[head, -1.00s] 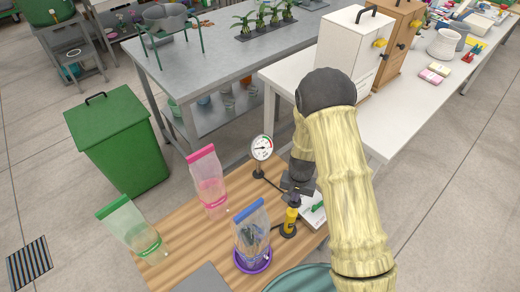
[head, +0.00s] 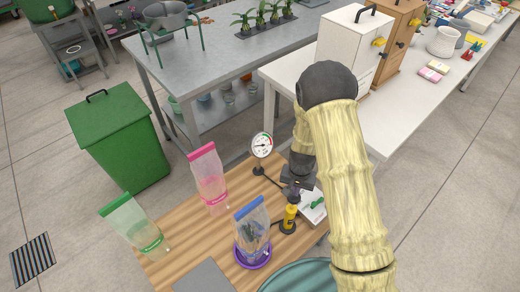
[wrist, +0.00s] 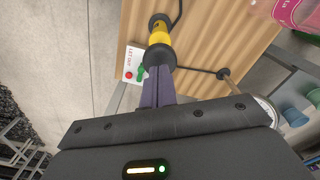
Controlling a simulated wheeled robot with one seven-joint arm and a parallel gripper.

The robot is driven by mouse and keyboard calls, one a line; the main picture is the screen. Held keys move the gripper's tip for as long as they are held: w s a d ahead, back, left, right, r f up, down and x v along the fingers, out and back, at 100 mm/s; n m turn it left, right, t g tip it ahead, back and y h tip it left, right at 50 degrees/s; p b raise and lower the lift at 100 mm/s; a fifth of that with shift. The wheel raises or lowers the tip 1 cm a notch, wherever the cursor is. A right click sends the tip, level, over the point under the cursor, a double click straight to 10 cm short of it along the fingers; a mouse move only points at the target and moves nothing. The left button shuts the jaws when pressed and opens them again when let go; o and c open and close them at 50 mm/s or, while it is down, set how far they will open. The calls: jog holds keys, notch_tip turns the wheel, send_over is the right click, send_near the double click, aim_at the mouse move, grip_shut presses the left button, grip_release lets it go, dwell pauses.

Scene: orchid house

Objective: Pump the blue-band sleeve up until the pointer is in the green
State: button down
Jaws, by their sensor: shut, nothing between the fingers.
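The blue-band sleeve (head: 249,222) is clear, with a blue strip at the top and a dark plant inside. It stands in a purple ring base (head: 253,260) on the wooden bench top. A yellow and black pump (head: 289,216) stands just right of it, and also shows in the wrist view (wrist: 159,36). My gripper (head: 291,196) is shut and empty, its fingertips (wrist: 158,72) at the pump's top, seemingly touching. The dial gauge (head: 262,145) stands behind, with a green sector at upper right. Its pointer is too small to read surely.
A pink-band sleeve (head: 208,180) and a green-band sleeve (head: 133,224) stand to the left. A white card with a green switch (head: 316,204) lies right of the pump. A teal round rim (head: 300,277) is in front. A green bin (head: 118,137) stands beyond.

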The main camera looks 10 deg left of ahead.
aim_at(293, 201)
jog(key=shift+f+b, duration=2.5)
jog(key=shift+f, duration=1.2)
jog(key=shift+r+p, duration=3.05)
jog(key=shift+r, duration=0.75)
jog(key=shift+f, duration=0.15)
jog(key=shift+f+b, duration=2.65)
jog(key=shift+f, duration=1.1)
jog(key=shift+r+p, duration=3)
jog(key=shift+r, duration=0.9)
jog(key=shift+f, duration=0.1)
